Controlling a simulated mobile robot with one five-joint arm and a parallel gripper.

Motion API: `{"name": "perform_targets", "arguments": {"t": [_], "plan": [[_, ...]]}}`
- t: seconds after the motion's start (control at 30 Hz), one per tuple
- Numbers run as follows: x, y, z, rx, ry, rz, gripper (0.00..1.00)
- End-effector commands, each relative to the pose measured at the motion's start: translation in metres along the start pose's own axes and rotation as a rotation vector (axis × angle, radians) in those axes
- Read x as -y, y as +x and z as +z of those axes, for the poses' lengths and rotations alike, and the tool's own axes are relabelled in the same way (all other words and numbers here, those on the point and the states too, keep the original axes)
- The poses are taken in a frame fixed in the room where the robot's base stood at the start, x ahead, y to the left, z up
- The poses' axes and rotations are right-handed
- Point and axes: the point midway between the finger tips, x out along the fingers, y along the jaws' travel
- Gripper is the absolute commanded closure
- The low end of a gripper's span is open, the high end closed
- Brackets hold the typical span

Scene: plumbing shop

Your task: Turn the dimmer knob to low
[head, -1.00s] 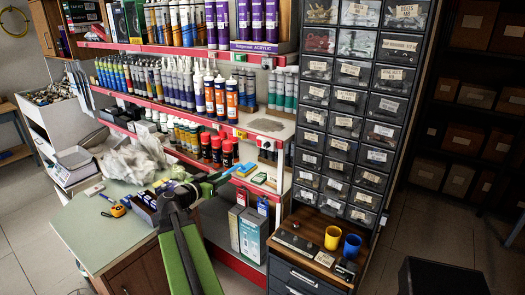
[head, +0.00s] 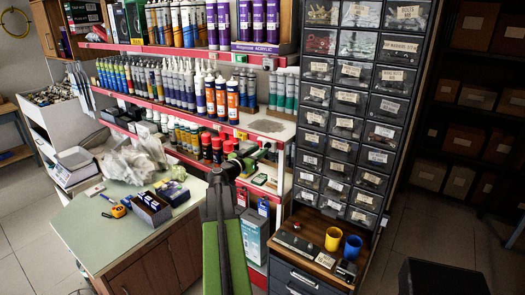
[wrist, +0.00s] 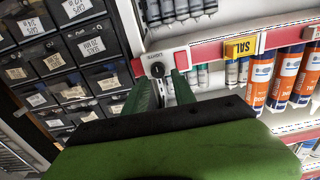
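The dimmer is a small pale plate with red parts, lettering that looks like "LIGHTS" and a round dark knob (wrist: 157,70), at the end of a red shelf edge in the wrist view. My gripper (wrist: 161,80) is open, with its two green fingers apart. The knob shows between and just beyond the fingertips; I cannot tell whether they touch it. The knob's exact setting is too small to read.
Orange tubes (wrist: 292,75) and a yellow sale tag (wrist: 240,48) are close beside the dimmer. A drawer cabinet (head: 347,110) stands just to the right of the shelf. A counter (head: 100,232) with small items is at the left.

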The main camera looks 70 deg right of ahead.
Motion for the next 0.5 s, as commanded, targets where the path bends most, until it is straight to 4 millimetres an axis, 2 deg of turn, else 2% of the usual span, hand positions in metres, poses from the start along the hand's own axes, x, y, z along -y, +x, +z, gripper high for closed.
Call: {"name": "perform_targets", "arguments": {"t": [0.03, 0.2, 0.5], "plan": [[0.001, 0.012, 0.000, 0.000, 0.000, 0.002, 0.68], [0.001, 0.029, 0.000, 0.000, 0.000, 0.001, 0.68], [-0.001, 0.032, 0.000, 0.000, 0.000, 0.001, 0.68]]}}
